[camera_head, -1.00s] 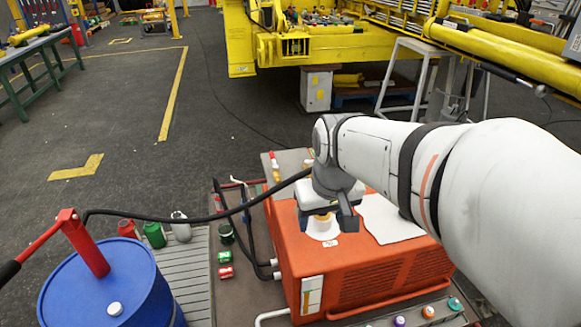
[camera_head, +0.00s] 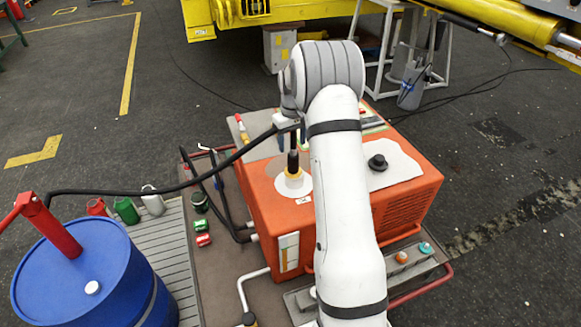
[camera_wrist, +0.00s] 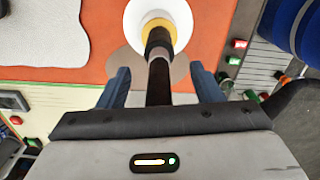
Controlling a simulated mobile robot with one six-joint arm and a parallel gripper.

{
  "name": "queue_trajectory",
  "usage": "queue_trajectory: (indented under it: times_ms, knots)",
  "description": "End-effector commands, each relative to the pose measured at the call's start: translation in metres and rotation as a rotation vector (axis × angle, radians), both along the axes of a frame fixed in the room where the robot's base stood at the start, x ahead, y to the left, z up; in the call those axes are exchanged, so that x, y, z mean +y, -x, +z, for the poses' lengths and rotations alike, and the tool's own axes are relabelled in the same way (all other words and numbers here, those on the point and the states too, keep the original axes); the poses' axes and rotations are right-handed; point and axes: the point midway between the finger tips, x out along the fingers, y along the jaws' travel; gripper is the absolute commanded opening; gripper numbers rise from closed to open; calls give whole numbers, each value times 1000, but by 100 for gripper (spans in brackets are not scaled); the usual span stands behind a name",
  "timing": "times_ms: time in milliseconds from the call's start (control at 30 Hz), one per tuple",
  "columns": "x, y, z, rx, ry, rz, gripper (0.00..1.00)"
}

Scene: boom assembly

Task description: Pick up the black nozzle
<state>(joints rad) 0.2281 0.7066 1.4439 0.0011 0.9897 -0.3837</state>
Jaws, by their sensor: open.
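The black nozzle (camera_head: 293,160) stands upright in a yellow collar (camera_head: 294,175) on a white round funnel (camera_head: 293,186) on top of the orange machine. A black hose (camera_head: 140,191) runs from the blue drum to the nozzle's upper end near my gripper. My gripper (camera_head: 293,138) is above the machine, largely hidden by my arm in the head view. In the wrist view, its blue fingers (camera_wrist: 158,88) are open, one on each side of the nozzle's dark shaft (camera_wrist: 158,86). Gaps show on both sides, so the nozzle is not clamped.
The orange machine (camera_head: 405,208) carries a white sheet with a black cap (camera_head: 377,162). The blue drum (camera_head: 85,275) with a red pump stands at left. Open floor lies beyond.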

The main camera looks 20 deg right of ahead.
Motion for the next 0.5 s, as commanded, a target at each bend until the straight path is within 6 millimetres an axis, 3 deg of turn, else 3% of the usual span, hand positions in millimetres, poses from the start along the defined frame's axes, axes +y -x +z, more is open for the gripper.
queue_trajectory:
  times_ms: [500]
  knots:
    - [-2,7,-65,5,-1,-1,60]
